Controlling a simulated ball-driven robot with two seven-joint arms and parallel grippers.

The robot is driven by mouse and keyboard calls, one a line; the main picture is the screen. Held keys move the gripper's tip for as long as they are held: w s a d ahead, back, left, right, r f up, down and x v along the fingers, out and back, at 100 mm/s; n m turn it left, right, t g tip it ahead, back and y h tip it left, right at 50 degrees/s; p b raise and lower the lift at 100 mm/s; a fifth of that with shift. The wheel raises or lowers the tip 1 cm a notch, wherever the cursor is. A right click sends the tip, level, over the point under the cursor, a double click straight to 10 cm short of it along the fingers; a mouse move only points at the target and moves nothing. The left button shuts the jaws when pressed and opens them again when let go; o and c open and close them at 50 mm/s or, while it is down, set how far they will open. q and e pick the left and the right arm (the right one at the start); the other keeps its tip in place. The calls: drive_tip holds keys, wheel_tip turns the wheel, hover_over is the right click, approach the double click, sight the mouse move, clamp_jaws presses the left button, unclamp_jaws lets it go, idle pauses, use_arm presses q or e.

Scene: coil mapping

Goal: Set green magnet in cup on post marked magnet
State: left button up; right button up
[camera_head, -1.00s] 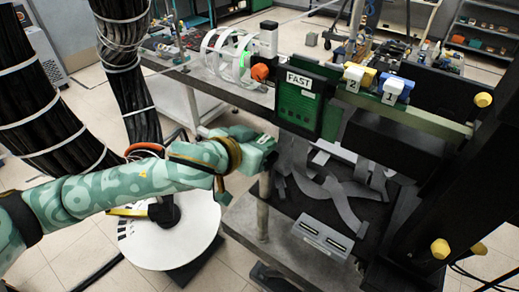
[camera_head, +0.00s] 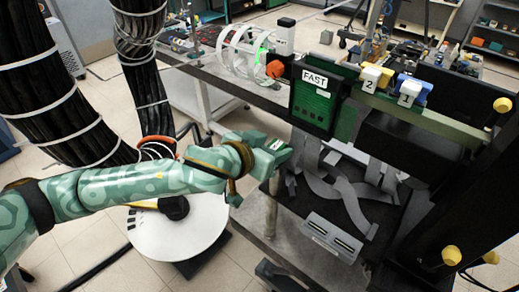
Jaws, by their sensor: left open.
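My left gripper (camera_head: 280,150) is in the middle of the head view, below and left of the green panel marked FAST (camera_head: 314,77). It is open, with nothing visible between its fingers. A bright green spot (camera_head: 262,54) shows within the clear coil rings (camera_head: 238,52) on the bench behind; I cannot tell whether it is the green magnet or a light. No cup and no post with a readable magnet label can be made out. My right gripper is out of the picture.
White block (camera_head: 284,37) and orange knob (camera_head: 275,69) stand beside the rings. Right of the panel, a rail (camera_head: 430,116) carries blocks marked 2 (camera_head: 371,80) and 1 (camera_head: 408,92). Grey strips (camera_head: 340,185) and a slotted grey box (camera_head: 333,236) lie below it.

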use_arm(q)
drive_tip(key=v, duration=1.1)
drive_tip(key=shift+s+a, duration=0.2)
drive_tip(key=shift+s, duration=0.1)
drive_tip(key=shift+r, duration=0.1)
